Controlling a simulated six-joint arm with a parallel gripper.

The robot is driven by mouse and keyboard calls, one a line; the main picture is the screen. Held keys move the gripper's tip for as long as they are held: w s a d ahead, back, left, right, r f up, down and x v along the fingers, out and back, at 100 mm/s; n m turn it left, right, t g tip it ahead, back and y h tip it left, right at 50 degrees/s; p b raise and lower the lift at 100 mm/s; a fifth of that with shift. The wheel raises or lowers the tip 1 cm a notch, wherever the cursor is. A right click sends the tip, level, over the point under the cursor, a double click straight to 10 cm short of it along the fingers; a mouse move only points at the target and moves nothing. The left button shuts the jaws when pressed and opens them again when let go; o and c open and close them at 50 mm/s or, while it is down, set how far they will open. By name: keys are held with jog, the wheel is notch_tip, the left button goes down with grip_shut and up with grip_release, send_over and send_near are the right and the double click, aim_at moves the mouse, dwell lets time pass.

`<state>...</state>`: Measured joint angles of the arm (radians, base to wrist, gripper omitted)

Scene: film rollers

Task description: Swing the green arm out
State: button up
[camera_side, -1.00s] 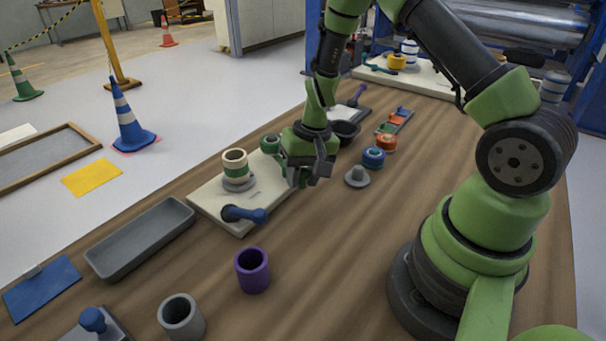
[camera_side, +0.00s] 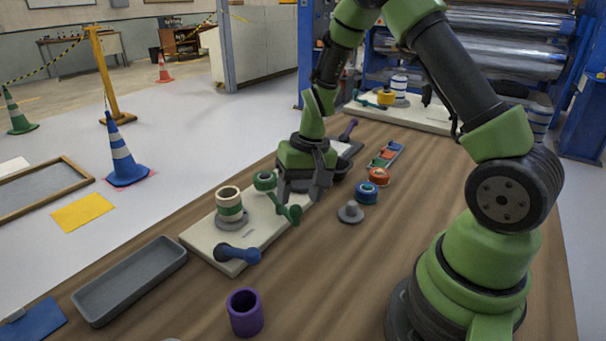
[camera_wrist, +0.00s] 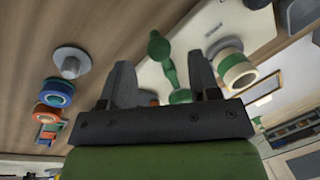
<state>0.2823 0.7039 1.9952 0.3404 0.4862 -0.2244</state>
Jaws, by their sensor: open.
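The green arm (camera_side: 280,203) lies on a cream board (camera_side: 210,242). It runs from a green roller (camera_side: 264,181) toward the board's right edge and ends in a round knob. My gripper (camera_side: 302,196) is open just above and beside the arm, partly covering it. In the wrist view, the green arm (camera_wrist: 167,66) lies between the two spread fingers of my gripper (camera_wrist: 160,70), with a gap on both sides. The arm's knob shows beyond the fingertips. The green roller is partly hidden by my gripper there.
A cream roller with a green band (camera_side: 229,204) stands on the board, left of the green arm. A blue arm (camera_side: 238,254) lies at the board's near end.

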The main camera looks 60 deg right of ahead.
jog(key=r, duration=0.5)
jog(key=shift+s+d, duration=0.3)
jog(key=shift+d, duration=0.1)
jog(key=s+a+r+n+t, duration=0.1)
jog(key=s+a+r+t, duration=0.15)
jog(key=r, duration=0.35)
jog(key=s+a+r+n+t, duration=0.1)
jog(key=s+a+r, duration=0.2)
jog(key=r, duration=0.4)
jog(key=s+a+r+n+t, duration=0.1)
jog(key=s+a+r+t, duration=0.1)
jog(key=s, duration=0.7)
jog(key=shift+s+a+r, duration=0.35)
jog(key=shift+a+r, duration=0.4)
jog(key=shift+r, duration=0.05)
jog(key=shift+t, duration=0.25)
